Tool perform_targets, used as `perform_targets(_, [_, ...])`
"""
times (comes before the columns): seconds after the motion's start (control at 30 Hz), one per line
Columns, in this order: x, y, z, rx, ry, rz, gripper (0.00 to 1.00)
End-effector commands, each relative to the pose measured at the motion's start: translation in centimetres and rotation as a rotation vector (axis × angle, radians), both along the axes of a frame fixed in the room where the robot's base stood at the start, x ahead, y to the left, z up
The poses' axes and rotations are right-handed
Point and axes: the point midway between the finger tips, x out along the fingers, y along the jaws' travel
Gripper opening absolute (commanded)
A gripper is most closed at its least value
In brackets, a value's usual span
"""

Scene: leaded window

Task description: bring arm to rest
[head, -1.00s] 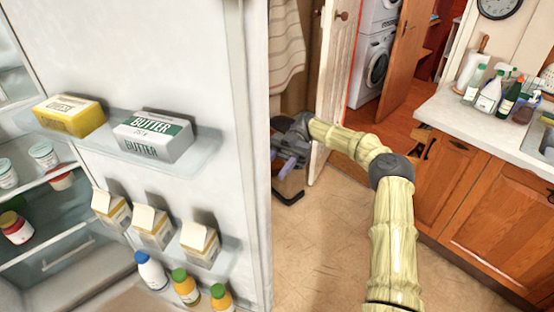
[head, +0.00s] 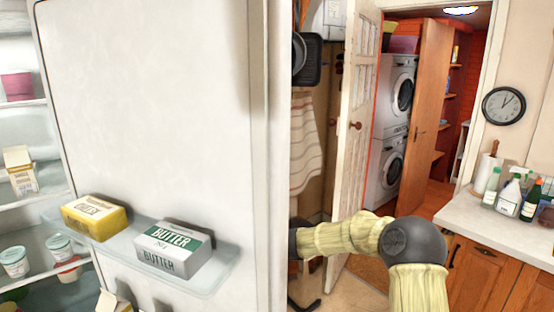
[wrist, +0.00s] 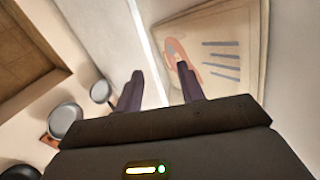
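My gripper (wrist: 160,88) shows in the wrist view with its two dark fingers spread apart and nothing between them. In the head view my yellowish arm reaches up from the lower right and bends left at a dark joint. Its far end passes behind the edge of the open fridge door (head: 160,90), so my gripper is hidden there. In the wrist view a pale surface with a sheet bearing an orange and blue print (wrist: 218,50) lies beyond the fingers.
The fridge door shelf holds a yellow cheese box (head: 95,217) and a butter box (head: 172,248). A counter with bottles (head: 508,195) stands at right. A white door (head: 357,110) stands open before stacked washing machines (head: 392,125). Pans (wrist: 64,120) hang in the wrist view.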

Motion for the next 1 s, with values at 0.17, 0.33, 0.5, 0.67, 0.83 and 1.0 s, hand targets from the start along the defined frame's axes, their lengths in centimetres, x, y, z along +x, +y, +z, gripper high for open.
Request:
perform_targets(0.17, [2.6, -1.0, -2.0, -0.165, 0.034, -0.313, 0.39])
perform_targets(0.33, [4.2, -5.2, -4.7, -0.356, 0.084, -0.609, 0.39])
perform_targets(0.5, [3.8, -11.5, -7.2, -0.557, 0.168, -0.873, 0.39])
perform_targets(0.67, [1.2, -17.9, -9.1, -0.733, 0.285, -1.079, 0.39])
perform_targets(0.83, [-4.5, -24.5, -11.0, -0.915, 0.475, -1.254, 0.39])
perform_targets(1.0, [-13.3, -29.4, -12.9, -1.07, 0.748, -1.35, 0.39])
